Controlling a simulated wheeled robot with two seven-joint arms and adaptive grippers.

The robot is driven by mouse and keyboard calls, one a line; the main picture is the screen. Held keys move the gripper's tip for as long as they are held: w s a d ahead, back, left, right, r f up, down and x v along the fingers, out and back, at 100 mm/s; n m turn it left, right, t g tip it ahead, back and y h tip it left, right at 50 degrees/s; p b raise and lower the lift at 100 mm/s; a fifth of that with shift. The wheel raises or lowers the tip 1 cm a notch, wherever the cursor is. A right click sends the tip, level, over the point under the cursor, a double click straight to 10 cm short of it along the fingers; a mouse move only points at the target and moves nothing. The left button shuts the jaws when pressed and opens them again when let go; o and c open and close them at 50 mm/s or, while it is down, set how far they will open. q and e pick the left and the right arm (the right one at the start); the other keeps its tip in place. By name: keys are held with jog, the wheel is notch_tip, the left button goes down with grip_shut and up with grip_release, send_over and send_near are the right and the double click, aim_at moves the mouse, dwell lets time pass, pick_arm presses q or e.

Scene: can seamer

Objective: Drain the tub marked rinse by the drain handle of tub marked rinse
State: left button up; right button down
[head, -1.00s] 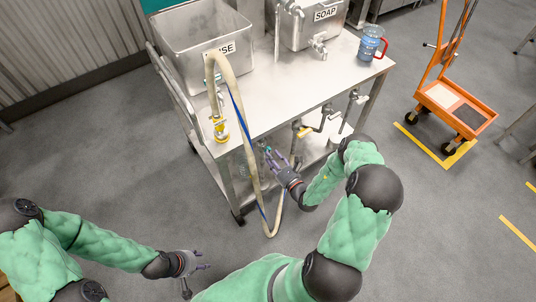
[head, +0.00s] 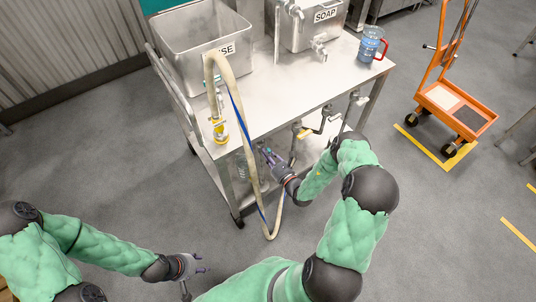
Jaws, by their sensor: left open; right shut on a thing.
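The tub marked rinse (head: 178,48) is a steel open-topped tub on the left of the steel cart; its label is partly covered by a beige hose (head: 238,105). My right gripper (head: 267,153) is at the cart's front side, just below the top's edge and right of the hose. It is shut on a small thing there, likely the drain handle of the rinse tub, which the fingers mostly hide. My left gripper (head: 202,263) is open and empty, low over the floor, well away from the cart.
The tub marked soap (head: 298,32) and a blue jug with a red handle (head: 370,45) stand on the cart top (head: 290,85). Other valves with handles (head: 303,131) hang under its front edge. An orange trolley (head: 455,108) stands right; the floor between is clear.

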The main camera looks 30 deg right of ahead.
jog(key=shift+m, duration=0.3)
jog(key=m+p, duration=0.1)
jog(key=m, duration=0.2)
jog(key=shift+d+r+m, duration=0.1)
jog(key=shift+d+m, duration=0.05)
jog(key=shift+m, duration=0.15)
jog(key=shift+d+m+p, duration=0.15)
jog(key=shift+m+p, duration=0.6)
jog(key=shift+m, duration=1.45)
jog(key=c, duration=1.1)
grip_release()
jog(key=shift+s, duration=0.1)
jog(key=s, duration=0.8)
jog(key=s+d, duration=0.1)
jog(key=s, duration=0.2)
jog(key=shift+s, duration=0.4)
